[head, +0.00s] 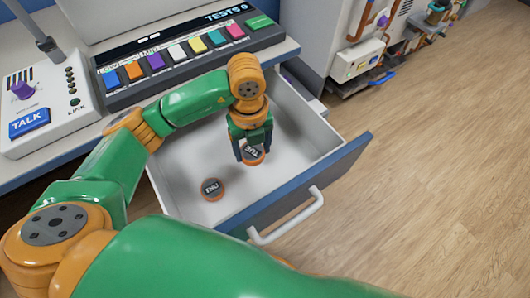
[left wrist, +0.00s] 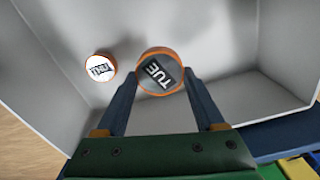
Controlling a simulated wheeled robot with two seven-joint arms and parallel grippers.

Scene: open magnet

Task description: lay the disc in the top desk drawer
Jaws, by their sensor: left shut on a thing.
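A dark disc with an orange rim and a "TUE" label (head: 253,157) is held between the fingertips of my left gripper (head: 254,150). In the left wrist view the same disc (left wrist: 158,65) sits at the tips of the two blue fingers (left wrist: 161,82). The top desk drawer (head: 172,196) is pulled open, and the held disc is over its inside. Whether the disc touches the floor of the drawer is hard to tell. My right gripper is not in view.
A second orange-rimmed disc (head: 212,189) lies in the drawer, left of and nearer than the held one; it also shows in the left wrist view (left wrist: 99,68). The drawer has a white handle (head: 288,217). The desk above holds a panel of coloured keys (head: 178,52) and a "TALK" box (head: 45,100).

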